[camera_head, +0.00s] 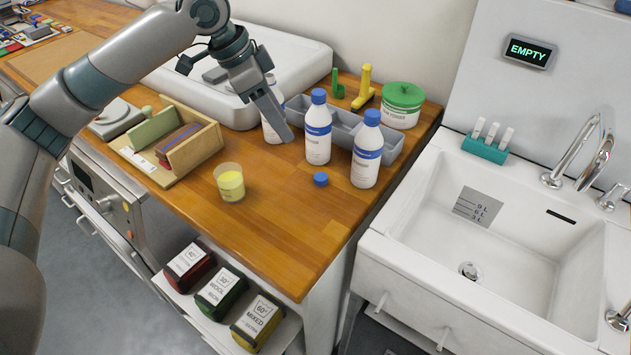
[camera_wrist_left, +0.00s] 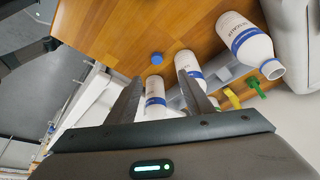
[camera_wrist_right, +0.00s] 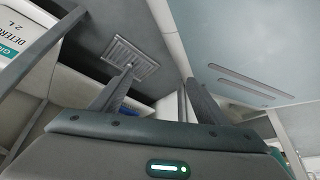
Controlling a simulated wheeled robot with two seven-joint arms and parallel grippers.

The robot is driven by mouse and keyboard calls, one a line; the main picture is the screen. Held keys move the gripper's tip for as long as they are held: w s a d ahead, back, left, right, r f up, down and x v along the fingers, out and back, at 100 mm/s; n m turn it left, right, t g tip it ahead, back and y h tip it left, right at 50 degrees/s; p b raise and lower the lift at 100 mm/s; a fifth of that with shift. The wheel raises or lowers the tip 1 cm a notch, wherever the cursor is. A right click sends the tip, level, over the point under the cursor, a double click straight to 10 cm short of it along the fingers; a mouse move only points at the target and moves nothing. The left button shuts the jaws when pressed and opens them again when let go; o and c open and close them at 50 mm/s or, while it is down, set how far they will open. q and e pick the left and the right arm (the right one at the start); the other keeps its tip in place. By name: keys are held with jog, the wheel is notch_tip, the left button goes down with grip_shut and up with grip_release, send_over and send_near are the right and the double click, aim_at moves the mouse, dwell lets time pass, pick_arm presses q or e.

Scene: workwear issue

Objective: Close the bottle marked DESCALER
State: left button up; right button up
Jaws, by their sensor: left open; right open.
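Three white bottles with blue bands stand on the wooden counter. The middle bottle (camera_head: 318,135) and the right bottle (camera_head: 366,160) wear blue caps. The left bottle (camera_head: 271,128) is partly hidden behind my left gripper (camera_head: 287,138); in the left wrist view a large bottle (camera_wrist_left: 246,40) shows a bare, uncapped mouth. I cannot clearly read the labels. A loose blue cap (camera_head: 320,179) lies on the counter in front of the middle bottle and also shows in the left wrist view (camera_wrist_left: 157,58). My left gripper is open and empty above the counter. My right gripper (camera_wrist_right: 160,76) is open, away from the bottles.
A grey trough (camera_head: 343,131) stands behind the bottles, with a green-lidded tub (camera_head: 402,105) at right. A cup of yellow stuff (camera_head: 230,183) and a wooden box (camera_head: 190,152) stand at left. The sink (camera_head: 500,240) is at right. The front counter is clear.

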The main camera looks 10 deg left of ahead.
pick_arm(q)
jog(key=shift+s, duration=0.25)
jog(key=p, duration=0.3)
send_near(321, 179)
jog(key=shift+w+a+f, duration=0.2)
jog(key=shift+w+f, duration=0.1)
jog(key=shift+f, duration=0.2)
jog(key=shift+w+a+f, duration=0.15)
jog(key=shift+w+f, duration=0.15)
jog(key=shift+f, duration=0.2)
jog(key=shift+d+f, duration=0.1)
jog(key=shift+f, duration=0.15)
jog(key=shift+w+f, duration=0.1)
jog(key=shift+f, duration=0.05)
pick_arm(e)
jog(key=s+d+f+g, duration=0.1)
jog(key=s+d+g, duration=0.1)
jog(key=s, duration=0.6)
jog(key=shift+d+f+h, duration=0.25)
jog(key=shift+d+h, duration=0.05)
jog(key=shift+d, duration=0.4)
pick_arm(q)
jog(key=shift+d, duration=0.1)
pick_arm(e)
jog(key=shift+r, duration=0.15)
